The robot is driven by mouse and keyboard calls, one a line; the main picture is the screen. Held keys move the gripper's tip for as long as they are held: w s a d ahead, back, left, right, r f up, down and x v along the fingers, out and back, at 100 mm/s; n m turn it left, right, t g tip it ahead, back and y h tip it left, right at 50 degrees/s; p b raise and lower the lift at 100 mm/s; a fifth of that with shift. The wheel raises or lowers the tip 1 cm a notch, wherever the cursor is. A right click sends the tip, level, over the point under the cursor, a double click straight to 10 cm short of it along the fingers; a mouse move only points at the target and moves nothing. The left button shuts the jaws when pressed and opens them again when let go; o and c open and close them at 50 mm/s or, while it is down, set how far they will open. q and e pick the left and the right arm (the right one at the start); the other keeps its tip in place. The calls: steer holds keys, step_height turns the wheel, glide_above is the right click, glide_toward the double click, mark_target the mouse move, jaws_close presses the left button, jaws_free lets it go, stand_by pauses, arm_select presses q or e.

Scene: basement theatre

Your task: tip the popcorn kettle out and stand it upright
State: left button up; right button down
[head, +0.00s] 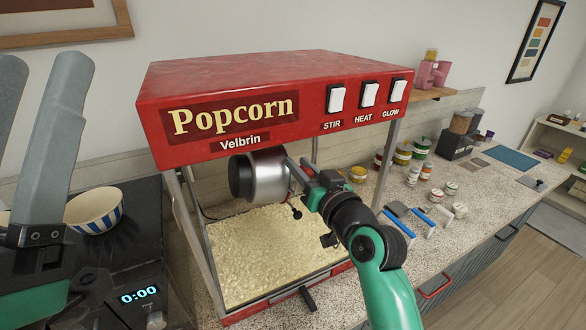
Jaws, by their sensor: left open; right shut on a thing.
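The popcorn machine (272,68) is a red-topped cabinet marked "Popcorn" and "Velbrin". Its steel kettle (268,176) hangs under the top, lying on its side with a dark round end facing left. I cannot tell whether that end is its mouth or its base. A bed of pale popcorn (265,245) covers the cabinet floor below it. My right gripper (303,176) reaches in from the right and is shut at the kettle's right side, on what looks like its handle; the grip is partly hidden. My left gripper (42,68) is open and empty at the far left, apart from the machine.
A striped bowl (93,212) sits on the dark surface at left. White switches (368,95) line the machine's front. Small jars (413,176) and blue-handled scoops (400,222) lie on the counter at right. A black handle (308,298) sticks out at the machine's lower front.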

steer(key=shift+w+d+f+m, duration=0.25)
steer(key=shift+w+d+m, duration=0.15)
steer(key=shift+d+m, duration=0.45)
steer(key=shift+a+m, duration=0.1)
steer(key=shift+m, duration=0.15)
steer(key=c, duration=0.7)
jaws_free()
steer(key=shift+s, duration=0.1)
